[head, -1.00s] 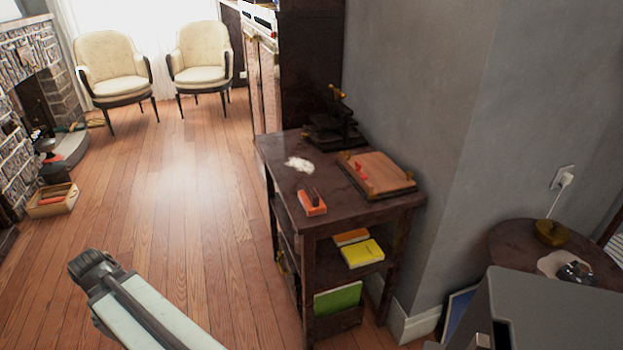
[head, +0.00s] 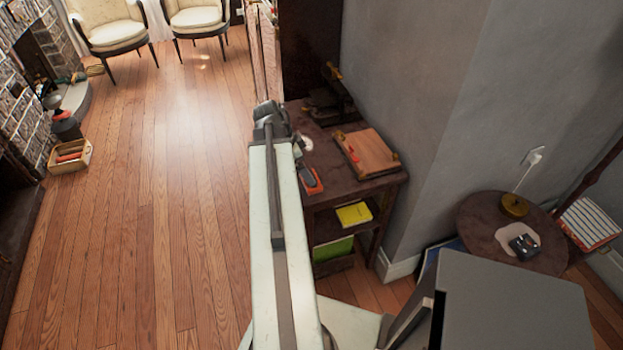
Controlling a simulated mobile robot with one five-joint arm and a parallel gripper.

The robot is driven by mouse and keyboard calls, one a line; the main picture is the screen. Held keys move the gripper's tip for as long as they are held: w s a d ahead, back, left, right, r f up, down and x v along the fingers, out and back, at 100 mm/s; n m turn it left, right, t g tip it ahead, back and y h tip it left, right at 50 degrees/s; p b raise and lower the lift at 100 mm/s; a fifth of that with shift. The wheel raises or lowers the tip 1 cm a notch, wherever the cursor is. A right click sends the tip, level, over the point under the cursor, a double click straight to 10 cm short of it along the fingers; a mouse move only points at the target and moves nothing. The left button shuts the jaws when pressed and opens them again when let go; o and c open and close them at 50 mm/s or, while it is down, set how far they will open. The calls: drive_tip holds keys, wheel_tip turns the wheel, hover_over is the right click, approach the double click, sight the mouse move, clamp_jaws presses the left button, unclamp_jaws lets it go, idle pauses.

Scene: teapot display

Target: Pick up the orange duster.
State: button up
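An orange block-like item with a dark top (head: 311,181), which looks like the orange duster, lies on the dark wooden side table (head: 335,200) near its left front edge. My arm reaches up the middle of the picture, and its dark end joint (head: 271,122) appears just left of the table top, overlapping its edge. The arm hides part of the table's left side. No gripper fingers show, so I cannot see whether they hold anything.
A wooden tray-like board (head: 367,153) and a dark metal device (head: 330,100) stand on the same table. A yellow item (head: 354,214) lies on the shelf below. A round table (head: 475,225) stands at right.

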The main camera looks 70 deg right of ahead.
drive_tip(key=b+x, duration=0.5)
drive_tip(key=x, duration=0.1)
drive_tip(key=shift+s+d+f, duration=0.1)
drive_tip(key=shift+d+f, duration=0.15)
drive_tip(key=shift+r, duration=0.2)
drive_tip(key=c, duration=1.1)
wheel_tip(320, 180, up, 10)
drive_tip(key=p, duration=1)
drive_tip(key=shift+r+p, duration=0.15)
drive_tip(key=shift+p, duration=0.2)
drive_tip(key=o, duration=0.7)
drive_tip(key=c, duration=0.5)
